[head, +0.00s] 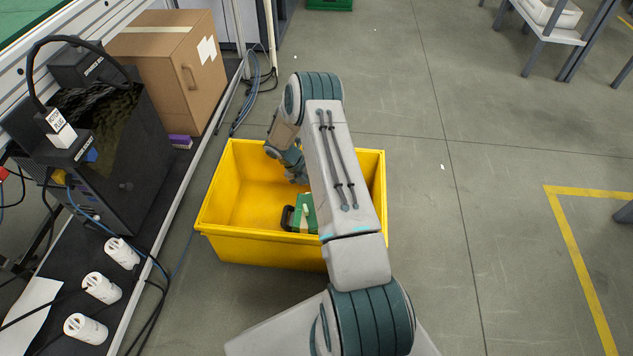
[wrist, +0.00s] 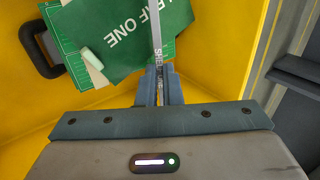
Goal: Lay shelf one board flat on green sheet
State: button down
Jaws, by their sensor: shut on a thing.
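In the wrist view, my gripper (wrist: 158,85) is shut on a thin grey board (wrist: 156,30), seen edge-on with letters starting "SHE" along it. A dark green sheet (wrist: 115,50) with white letters ending "LF ONE" lies beyond and below it, inside a yellow bin. I cannot tell whether the board touches the sheet. In the head view, my gripper is mostly hidden by my arm over the bin, and the board cannot be made out. A green patch (head: 307,212) shows in the bin beside my arm.
The yellow bin (head: 245,248) stands on the floor, its walls around my gripper. A green gridded mat (wrist: 58,22), a pale green stick (wrist: 92,58) and a black handle (wrist: 30,45) lie around the sheet. A workbench with a cardboard box (head: 165,75) is left.

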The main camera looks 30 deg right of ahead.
jog(key=shift+f, duration=0.4)
jog(key=c, duration=1.5)
grip_release()
jog(key=shift+r, duration=0.15)
jog(key=p+v, duration=0.3)
jog(key=v, duration=0.2)
jog(key=s+d+r+p+v, duration=0.1)
jog(key=p+v, duration=0.2)
jog(key=v, duration=0.2)
jog(key=d+p+v, duration=0.1)
jog(key=p+v, duration=0.2)
jog(key=v, duration=0.3)
jog(key=shift+s+r, duration=0.2)
jog(key=shift+r, duration=0.05)
